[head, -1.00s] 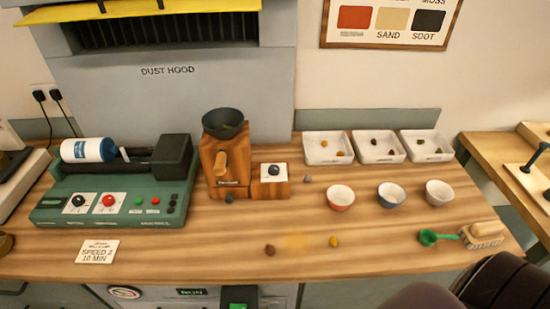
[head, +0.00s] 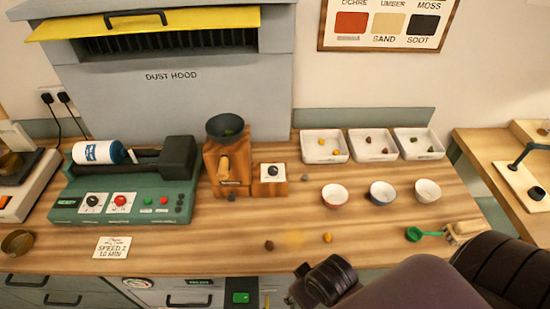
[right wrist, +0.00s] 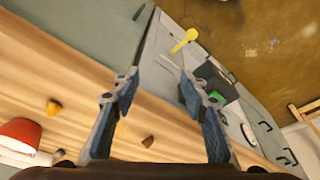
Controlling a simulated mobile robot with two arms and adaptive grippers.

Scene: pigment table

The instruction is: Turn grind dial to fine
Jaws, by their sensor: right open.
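The grind dial (head: 272,171) is a black knob on a white plate, set on a small wooden block beside the wooden grinder (head: 228,165) with its dark hopper. Its markings are too small to read. In the head view my right arm comes in at the lower right, in front of the table's front edge, well short of the dial; its fingers are not clear there. In the right wrist view my right gripper (right wrist: 160,85) is open, with blue finger pads apart and nothing between them. The dial is not seen in that view. My left gripper is not in view.
A brown lump (head: 269,245) and a yellow lump (head: 327,237) lie on the table in front of the dial. Bowls (head: 335,195) and white trays (head: 325,146) stand to its right. A green machine (head: 125,190) stands left of the grinder.

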